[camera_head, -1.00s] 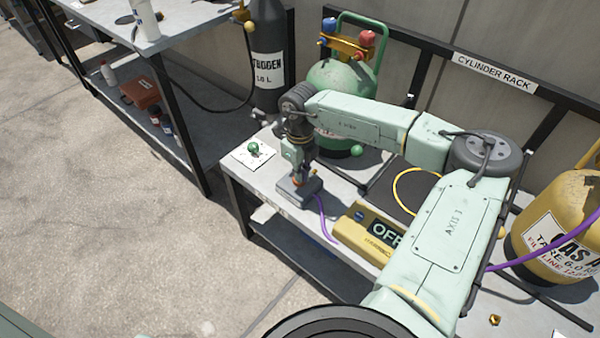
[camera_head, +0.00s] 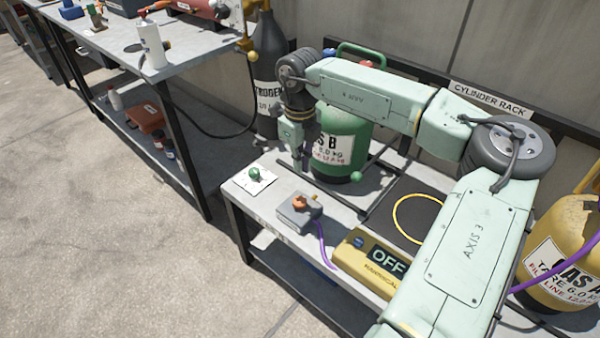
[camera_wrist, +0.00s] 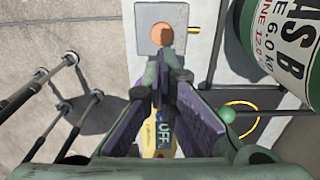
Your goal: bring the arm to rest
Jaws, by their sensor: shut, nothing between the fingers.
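My arm reaches over the low bench in the head view. My gripper (camera_head: 298,166) points down in the air behind a small grey box (camera_head: 297,213) with an orange knob (camera_head: 300,203). It is clear of the box and holds nothing. In the wrist view the two fingers (camera_wrist: 163,62) are together, and the grey box (camera_wrist: 161,38) lies beyond their tips.
A green cylinder (camera_head: 342,140) stands close behind my gripper. A yellow OFF device (camera_head: 372,259), a white card with a green knob (camera_head: 255,178) and a black pad with a yellow ring (camera_head: 418,222) are on the bench. A dark nitrogen cylinder (camera_head: 270,95) stands behind left.

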